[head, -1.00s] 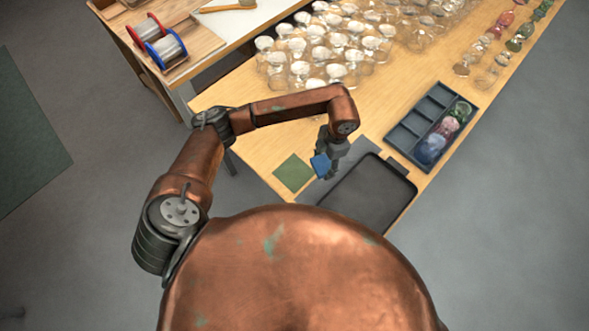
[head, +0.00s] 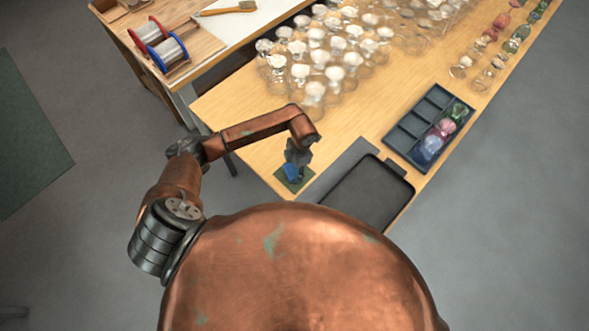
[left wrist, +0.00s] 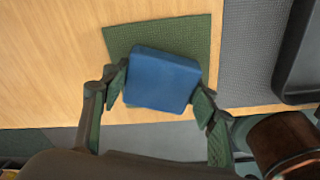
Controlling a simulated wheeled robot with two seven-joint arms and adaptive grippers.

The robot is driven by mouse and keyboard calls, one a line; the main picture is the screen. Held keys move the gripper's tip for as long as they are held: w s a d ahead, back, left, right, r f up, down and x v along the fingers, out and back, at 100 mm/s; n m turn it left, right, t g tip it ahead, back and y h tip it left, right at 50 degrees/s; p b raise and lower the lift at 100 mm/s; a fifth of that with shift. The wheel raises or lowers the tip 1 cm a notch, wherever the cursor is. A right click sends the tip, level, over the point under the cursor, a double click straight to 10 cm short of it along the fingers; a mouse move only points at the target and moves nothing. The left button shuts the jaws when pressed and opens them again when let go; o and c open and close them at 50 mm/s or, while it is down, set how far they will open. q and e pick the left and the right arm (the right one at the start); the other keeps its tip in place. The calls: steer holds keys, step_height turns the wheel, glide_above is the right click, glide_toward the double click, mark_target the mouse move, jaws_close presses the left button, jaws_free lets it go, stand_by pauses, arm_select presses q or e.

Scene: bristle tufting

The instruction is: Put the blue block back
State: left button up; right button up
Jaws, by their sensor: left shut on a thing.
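The blue block (head: 291,171) is between the fingers of my left gripper (head: 293,166), which is shut on it. In the left wrist view the blue block (left wrist: 162,79) sits between the two fingertips (left wrist: 163,88), over a green square mat (left wrist: 192,30). The mat (head: 297,185) lies near the table's front corner in the head view and is partly hidden by the gripper and block. I cannot tell whether the block touches the mat. My right gripper is not in view.
A grey mat (head: 343,165) and a black tray (head: 368,195) lie to the right. A compartment tray (head: 405,140) holds coloured glass pieces. Several glasses with white tops (head: 315,60) stand farther back. The table's front edge is close to the green mat.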

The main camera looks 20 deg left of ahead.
arm_select(q)
steer(key=shift+f, duration=0.1)
steer(key=shift+f, duration=0.1)
steer(key=o, duration=1.2)
step_height(320, 180, up, 12)
steer(key=w+d+b, duration=0.1)
